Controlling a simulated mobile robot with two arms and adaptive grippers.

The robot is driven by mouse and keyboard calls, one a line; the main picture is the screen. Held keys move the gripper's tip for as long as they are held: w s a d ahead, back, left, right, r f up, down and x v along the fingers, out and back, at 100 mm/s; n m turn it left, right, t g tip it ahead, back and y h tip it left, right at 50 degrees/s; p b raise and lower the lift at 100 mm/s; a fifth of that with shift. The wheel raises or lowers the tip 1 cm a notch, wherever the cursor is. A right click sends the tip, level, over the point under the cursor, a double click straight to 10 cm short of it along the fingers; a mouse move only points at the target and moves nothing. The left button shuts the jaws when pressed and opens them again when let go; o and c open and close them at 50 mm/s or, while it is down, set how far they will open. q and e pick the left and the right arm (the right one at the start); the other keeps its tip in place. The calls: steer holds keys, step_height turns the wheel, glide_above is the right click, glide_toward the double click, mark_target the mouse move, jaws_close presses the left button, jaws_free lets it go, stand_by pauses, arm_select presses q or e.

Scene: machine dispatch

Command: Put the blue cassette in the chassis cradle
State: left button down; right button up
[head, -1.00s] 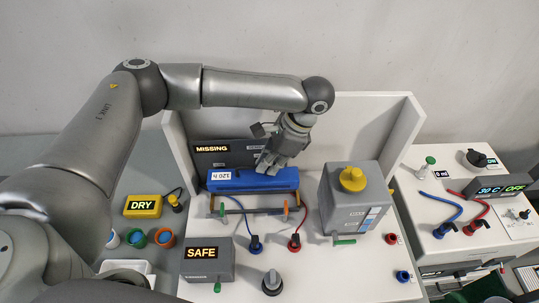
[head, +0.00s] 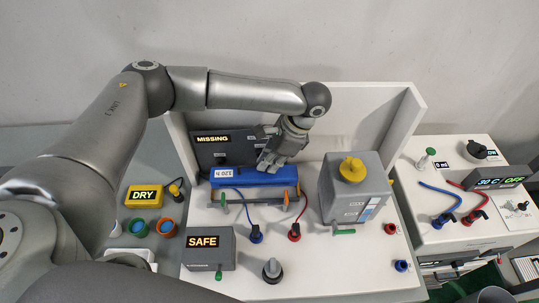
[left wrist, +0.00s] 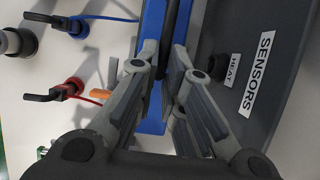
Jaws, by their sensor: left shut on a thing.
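My left gripper (head: 270,165) is shut on the cassette's right part from above. In the left wrist view, the cassette (left wrist: 152,125) passes between the fingers of my left gripper (left wrist: 165,70). The gripper and arm hide part of its right end. My right gripper is not in view.
A dark panel reading "MISSING" (head: 211,152) stands behind the cassette. A grey box with a yellow knob (head: 345,205) stands to the right. A "SAFE" box (head: 207,255) is in front. Blue (head: 256,234) and red (head: 294,233) hose connectors stand in front of the cradle.

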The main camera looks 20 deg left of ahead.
mark_target(270, 177)
arm_select(q)
steer(key=shift+f, duration=0.9)
steer(key=shift+f+b, duration=0.35)
steer(key=shift+f, duration=0.75)
steer(key=shift+p, duration=0.55)
steer(key=shift+p, duration=0.3)
steer(key=shift+f+b, duration=0.5)
steer(key=shift+f, duration=0.7)
steer(key=shift+p, duration=0.45)
steer(key=shift+f, duration=0.3)
stand_by(0.8)
